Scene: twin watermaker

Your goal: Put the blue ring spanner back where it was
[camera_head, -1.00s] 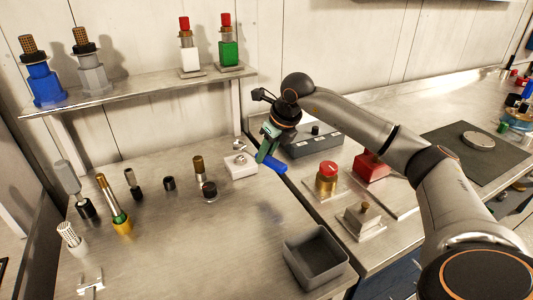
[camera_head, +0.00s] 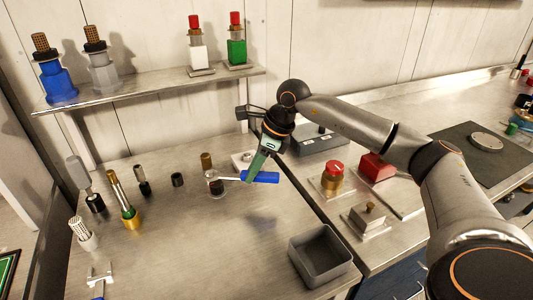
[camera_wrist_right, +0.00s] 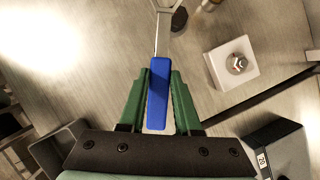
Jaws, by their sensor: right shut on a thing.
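The blue ring spanner has a blue handle (camera_head: 262,177) and a thin metal shaft. It is held above the steel bench, with its shaft pointing left in the head view. My right gripper (camera_head: 255,172) is shut on the handle with its green fingers. In the wrist view the handle (camera_wrist_right: 158,95) lies between the fingers (camera_wrist_right: 158,100), and the shaft runs up to a ring end (camera_wrist_right: 166,4) partly cut off by the frame. A small pale stand (camera_head: 99,274) sits at the bench's near left; a bit of blue shows below it. My left gripper is not in view.
A white block with a metal fitting (camera_wrist_right: 234,64) stands beside the spanner. Several upright fittings stand at the left, including a yellow-based one (camera_head: 130,218). A grey open bin (camera_head: 320,258) stands at the front right. A shelf (camera_head: 150,92) holds several bottles. The middle front bench is clear.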

